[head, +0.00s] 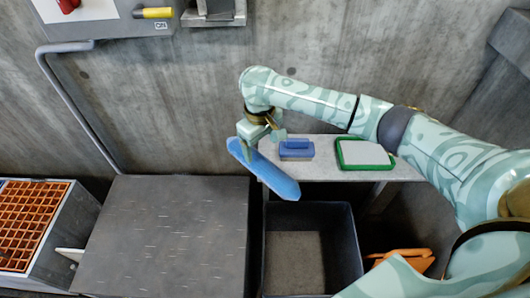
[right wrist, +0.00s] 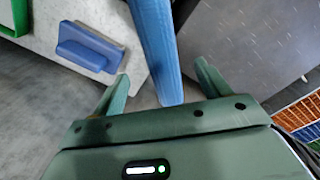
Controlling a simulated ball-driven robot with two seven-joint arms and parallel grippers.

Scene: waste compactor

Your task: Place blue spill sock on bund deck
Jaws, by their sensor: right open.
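The blue spill sock (head: 265,170) is a long, rounded blue bar. It slants down to the right in front of the shelf's left end, and I cannot tell whether it touches the shelf. My right gripper (head: 260,131) is at its upper part. In the right wrist view the sock (right wrist: 155,45) runs between the spread fingers of my right gripper (right wrist: 162,88), with gaps on both sides. The gripper is open, not clamped on it. An orange grated deck (head: 28,222), likely the bund deck, is at the far left. My left gripper is out of view.
A grey flat-topped box (head: 165,235) stands between the deck and a dark open bin (head: 310,210). The pale shelf (head: 325,169) holds a blue block (head: 296,149) and a green-rimmed tray (head: 365,154). An orange item (head: 405,258) lies low right. A wall pipe (head: 75,110) runs at left.

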